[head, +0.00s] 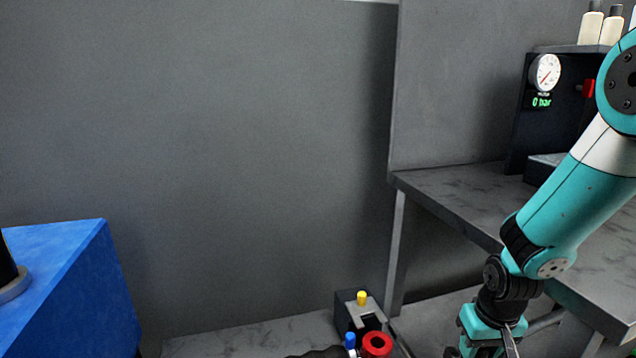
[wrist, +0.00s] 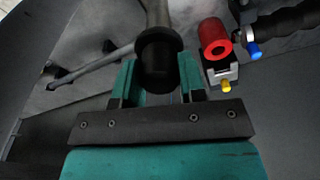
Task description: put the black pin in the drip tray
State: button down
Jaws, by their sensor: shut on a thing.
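My gripper (wrist: 158,82) has its teal fingers closed on the black pin (wrist: 157,58), which shows a thick dark round end and a grey shaft pointing away from the camera in the wrist view. In the head view my gripper (head: 482,348) hangs at the bottom edge, right of the small fixture, with its fingertips partly cut off. A thin grey piece shows beside it there, but I cannot tell whether it is part of the pin. I cannot make out the drip tray in either view.
A dark fixture (head: 347,307) with a yellow knob (head: 361,298), red ring (head: 377,345) and blue knob (head: 350,340) stands low in front. A grey bench (head: 460,197) with a gauge panel (head: 545,75) is at right. A blue block (head: 75,285) is at left.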

notch_tip(320, 180, up, 12)
jog(key=w+p, duration=0.2)
jog(key=p, duration=1.2)
jog(key=s+f, duration=0.4)
jog(key=f, duration=0.1)
jog(key=shift+s, duration=0.25)
